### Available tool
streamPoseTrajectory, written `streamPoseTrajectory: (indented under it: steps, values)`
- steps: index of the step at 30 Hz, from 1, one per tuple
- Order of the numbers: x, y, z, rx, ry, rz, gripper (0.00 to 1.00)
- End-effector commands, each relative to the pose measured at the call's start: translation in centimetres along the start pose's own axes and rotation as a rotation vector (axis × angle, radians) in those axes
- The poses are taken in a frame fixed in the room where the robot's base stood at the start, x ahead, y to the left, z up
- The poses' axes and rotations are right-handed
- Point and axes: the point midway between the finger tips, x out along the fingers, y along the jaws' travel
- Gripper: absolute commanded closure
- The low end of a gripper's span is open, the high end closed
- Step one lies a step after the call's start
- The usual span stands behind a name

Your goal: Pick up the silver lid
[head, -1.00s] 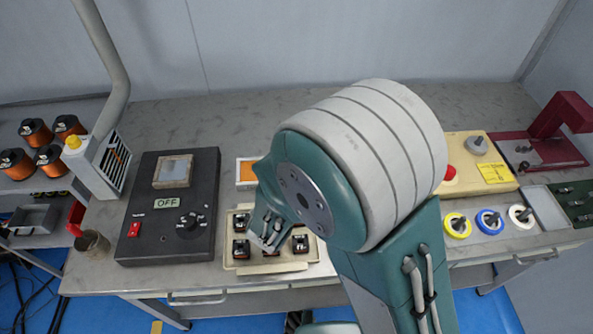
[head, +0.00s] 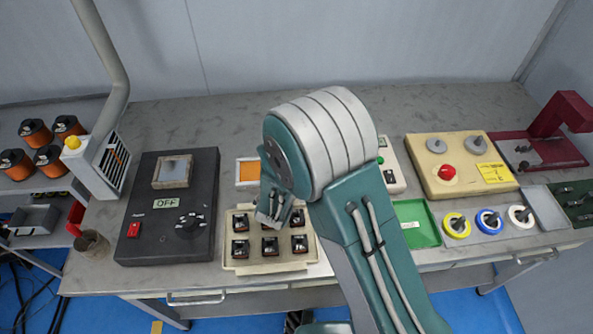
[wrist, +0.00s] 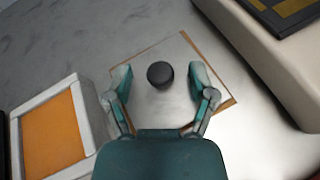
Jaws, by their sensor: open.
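The silver lid (wrist: 152,102) shows in the wrist view as a flat, square, shiny plate with brownish edges. A round black knob (wrist: 160,74) stands on it. My gripper (wrist: 161,80) is open. Its two teal fingers are on the left and right of the knob, with gaps on both sides. I cannot tell how far the fingertips are above the plate.
A white-framed orange tray (wrist: 54,127) is left of the lid, and a cream box (wrist: 268,58) is close on the right. In the head view, a tray of small dark parts (head: 243,265) lies in front, and a black OFF unit (head: 140,219) stands left.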

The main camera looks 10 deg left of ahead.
Motion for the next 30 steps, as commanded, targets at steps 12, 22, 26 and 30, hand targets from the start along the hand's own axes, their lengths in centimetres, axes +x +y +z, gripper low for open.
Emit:
streamPoseTrajectory:
  steps: [12, 22, 26, 30]
  values:
    - [0.82, -0.02, 0.03, 0.0, 0.0, 0.0, 0.68]
    - [0.82, -0.03, 0.02, 0.0, 0.0, 0.0, 1.0]
    - [0.81, -0.03, 0.04, 0.0, 0.0, 0.0, 1.0]
    - [0.61, 0.06, 0.54, 0.0, -0.001, 0.0, 1.0]
